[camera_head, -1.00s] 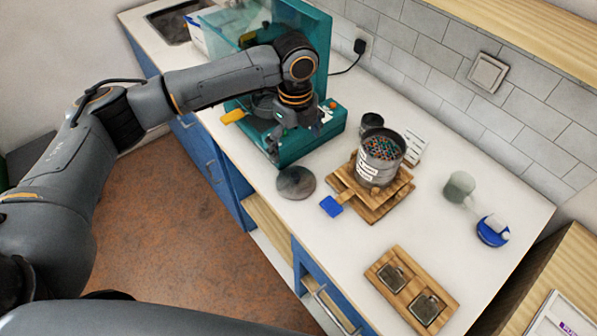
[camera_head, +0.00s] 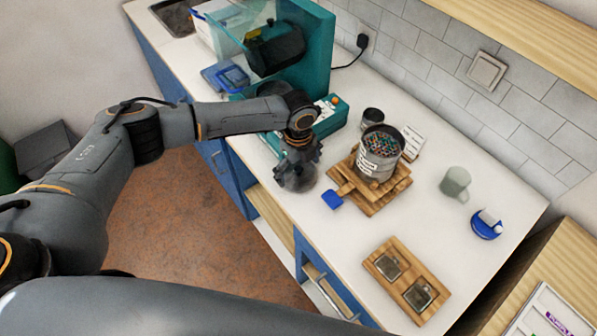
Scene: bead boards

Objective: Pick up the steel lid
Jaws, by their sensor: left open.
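The steel lid (camera_head: 303,184) is a round grey disc lying on the white counter, left of the wooden board. My left gripper (camera_head: 296,178) is over it, pointing down, with its fingers spread open. The gripper hides much of the lid, and I cannot tell whether the fingertips touch it. A steel pot (camera_head: 378,160) full of coloured beads stands on the stacked wooden boards (camera_head: 402,183) to the right. My right gripper is not in view.
A blue-ended paddle (camera_head: 332,199) lies by the boards. A dark cup (camera_head: 372,117) and white card (camera_head: 412,141) stand behind the pot. A teal machine (camera_head: 320,60) is behind my arm. A wooden tray (camera_head: 407,281), mug (camera_head: 455,183) and blue dish (camera_head: 486,227) are right.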

